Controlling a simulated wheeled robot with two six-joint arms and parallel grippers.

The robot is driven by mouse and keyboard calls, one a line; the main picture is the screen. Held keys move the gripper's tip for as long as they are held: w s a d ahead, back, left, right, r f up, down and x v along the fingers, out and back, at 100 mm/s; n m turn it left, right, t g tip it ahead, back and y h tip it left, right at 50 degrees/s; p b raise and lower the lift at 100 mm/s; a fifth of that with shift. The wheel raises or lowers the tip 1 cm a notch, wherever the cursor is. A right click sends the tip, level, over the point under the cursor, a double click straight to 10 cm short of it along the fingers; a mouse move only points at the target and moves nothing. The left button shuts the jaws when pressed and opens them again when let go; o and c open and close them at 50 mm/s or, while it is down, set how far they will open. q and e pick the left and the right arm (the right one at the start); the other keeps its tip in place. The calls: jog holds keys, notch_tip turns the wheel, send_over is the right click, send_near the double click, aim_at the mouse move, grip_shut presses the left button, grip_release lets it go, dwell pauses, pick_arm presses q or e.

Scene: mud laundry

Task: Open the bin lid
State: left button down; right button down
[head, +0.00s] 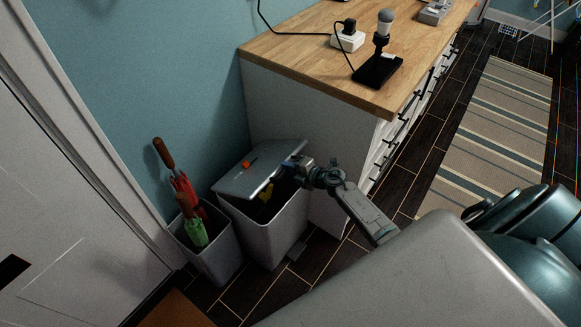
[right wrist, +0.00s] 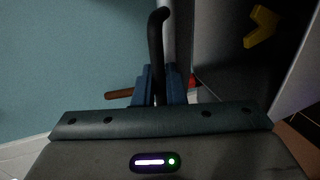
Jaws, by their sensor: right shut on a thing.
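The bin (head: 262,235) is a light grey box against the wall beside the counter. Its grey lid (head: 245,180) is raised and tilted, leaving a dark opening at the front and right. My right gripper (head: 297,164) is at the lid's right end. A yellow thing (head: 266,191) shows inside the bin, and also in the right wrist view (right wrist: 261,26). My left gripper is not in view.
An orange-red spot (head: 246,164) shows on the lid's top. A smaller grey holder (head: 215,258) with red and green umbrellas stands close on the left. The wooden-topped counter (head: 290,50) is behind and right. Dark floor and a striped rug (head: 490,140) lie to the right.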

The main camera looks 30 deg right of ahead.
jog(key=w+a+r+p, duration=0.5)
jog(key=w+r+p, duration=0.4)
jog(key=w+r, duration=0.2)
jog(key=shift+w, duration=0.6)
jog(key=c, duration=1.6)
grip_release()
jog(key=shift+s, duration=0.15)
jog(key=shift+f, duration=0.1)
jog(key=shift+s, duration=0.15)
